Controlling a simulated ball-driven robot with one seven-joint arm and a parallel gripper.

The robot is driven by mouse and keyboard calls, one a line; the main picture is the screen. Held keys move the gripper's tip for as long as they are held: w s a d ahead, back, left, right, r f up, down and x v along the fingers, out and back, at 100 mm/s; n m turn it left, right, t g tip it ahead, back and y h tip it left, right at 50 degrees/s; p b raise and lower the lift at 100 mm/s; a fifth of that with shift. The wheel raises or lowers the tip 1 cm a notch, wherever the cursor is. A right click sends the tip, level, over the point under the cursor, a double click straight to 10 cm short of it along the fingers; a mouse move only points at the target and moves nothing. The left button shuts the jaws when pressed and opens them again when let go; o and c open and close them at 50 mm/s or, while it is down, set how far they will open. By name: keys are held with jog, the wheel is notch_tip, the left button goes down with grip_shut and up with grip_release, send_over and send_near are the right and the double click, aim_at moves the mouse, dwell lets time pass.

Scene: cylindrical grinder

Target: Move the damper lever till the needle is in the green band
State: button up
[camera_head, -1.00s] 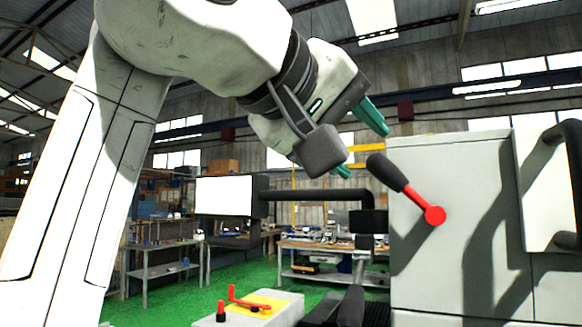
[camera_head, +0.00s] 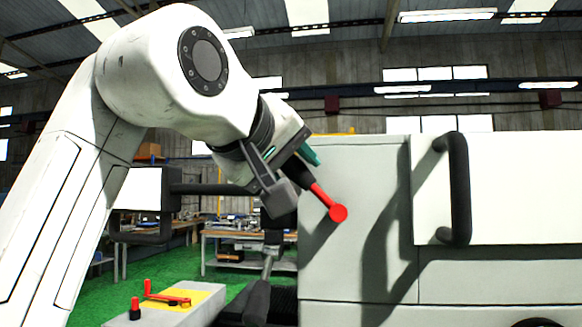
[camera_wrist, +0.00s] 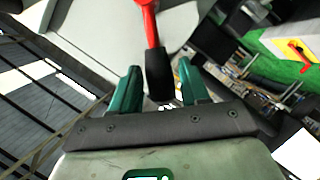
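The damper lever has a red arm and hub (camera_head: 338,213) on the side of a grey machine, with a black grip (camera_head: 299,173) slanting up and left. In the wrist view the lever's black grip (camera_wrist: 158,75) points down between two green fingers. My gripper (camera_wrist: 158,80) is open around the grip, with a narrow gap visible at least on the right. In the head view my gripper (camera_head: 304,160) is at the grip's upper end, and one green finger shows behind it. No needle or green band is visible in either view.
The grey machine (camera_head: 350,265) fills the right, with a black bar handle (camera_head: 458,190) on its pale door. A red crank (camera_head: 168,297) sits on a yellow plate at lower left. A black-framed monitor (camera_head: 140,188) and workbenches stand behind my arm.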

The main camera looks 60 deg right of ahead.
grip_shut()
dwell(0.3)
